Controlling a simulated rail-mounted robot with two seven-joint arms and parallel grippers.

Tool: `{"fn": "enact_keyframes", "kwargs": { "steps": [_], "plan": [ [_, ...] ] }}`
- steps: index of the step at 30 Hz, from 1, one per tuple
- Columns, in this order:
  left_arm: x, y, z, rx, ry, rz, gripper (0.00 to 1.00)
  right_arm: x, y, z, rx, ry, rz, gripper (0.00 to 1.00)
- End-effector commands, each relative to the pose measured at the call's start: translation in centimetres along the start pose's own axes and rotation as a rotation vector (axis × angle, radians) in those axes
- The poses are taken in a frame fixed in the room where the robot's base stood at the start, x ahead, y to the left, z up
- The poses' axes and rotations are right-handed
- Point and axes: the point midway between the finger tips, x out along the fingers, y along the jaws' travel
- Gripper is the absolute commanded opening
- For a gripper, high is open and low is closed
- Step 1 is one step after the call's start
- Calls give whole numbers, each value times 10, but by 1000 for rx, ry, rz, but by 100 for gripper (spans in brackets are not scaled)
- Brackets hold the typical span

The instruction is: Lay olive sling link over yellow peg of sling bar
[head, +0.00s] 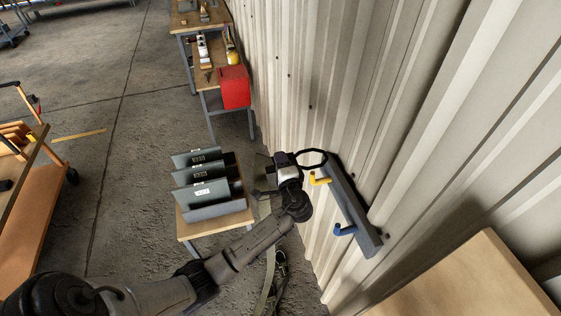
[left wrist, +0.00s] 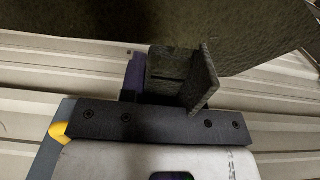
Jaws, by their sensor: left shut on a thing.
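The sling bar (head: 352,212) is a dark bar fixed to the corrugated wall. It carries a yellow peg (head: 319,180) and, lower down, a blue peg (head: 343,230). My left gripper (head: 287,168) is beside the bar, up and to the left of the yellow peg, and shut on the olive sling link. The link's dark ring (head: 313,151) juts out right of the gripper, just above the yellow peg in the picture; I cannot tell whether they touch. Its olive strap (head: 270,265) hangs towards the floor. The left wrist view shows dark olive material (left wrist: 245,25) beyond the fingers (left wrist: 158,80). My right gripper is not in view.
A small table with upright grey panels (head: 205,180) stands left of my left gripper. The corrugated wall (head: 390,100) is close on the right. A red box (head: 234,88) sits on a bench behind. A wooden surface (head: 470,280) is at lower right.

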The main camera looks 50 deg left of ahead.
Motion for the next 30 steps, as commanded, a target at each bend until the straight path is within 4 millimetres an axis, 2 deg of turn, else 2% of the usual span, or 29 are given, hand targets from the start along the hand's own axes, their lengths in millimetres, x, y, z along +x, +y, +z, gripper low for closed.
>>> {"fn": "enact_keyframes", "kwargs": {
  "steps": [30],
  "plan": [
    [0, 66, 0, -2, 1, -1, 0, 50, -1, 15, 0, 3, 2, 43]
  ]
}}
